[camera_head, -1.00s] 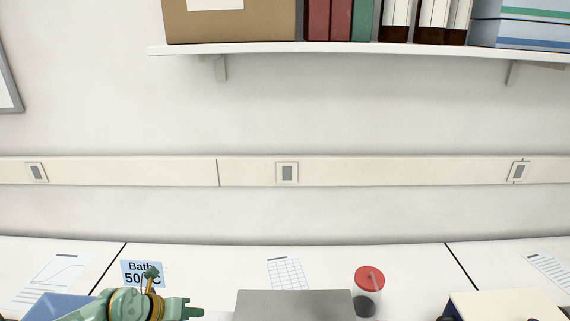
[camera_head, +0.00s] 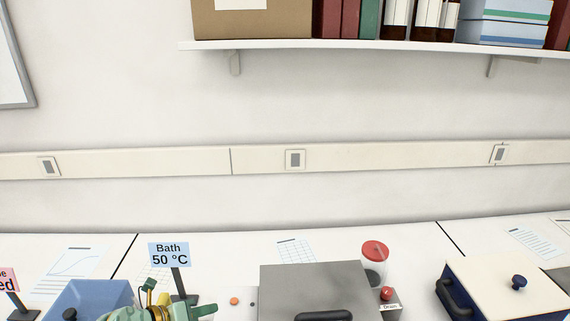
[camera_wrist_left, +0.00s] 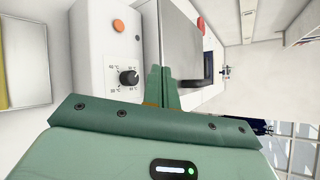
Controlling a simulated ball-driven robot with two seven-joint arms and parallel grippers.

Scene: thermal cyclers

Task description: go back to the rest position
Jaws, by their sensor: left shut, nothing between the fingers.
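My left gripper (camera_head: 204,310) shows at the bottom of the head view, left of the grey-lidded bath (camera_head: 315,287) and in front of the "Bath 50 °C" sign (camera_head: 170,254). In the left wrist view its green fingers (camera_wrist_left: 162,88) are together with nothing between them. Behind the fingers there is the bath's front with a black dial (camera_wrist_left: 129,77) and an orange button (camera_wrist_left: 118,26). My right gripper is in neither view.
A red-lidded jar (camera_head: 374,265) stands behind the bath. A cream box with a dark blue rim (camera_head: 508,285) is at the right, and a blue container (camera_head: 88,298) at the left. Paper sheets lie on the bench. A loaded shelf (camera_head: 370,47) hangs above.

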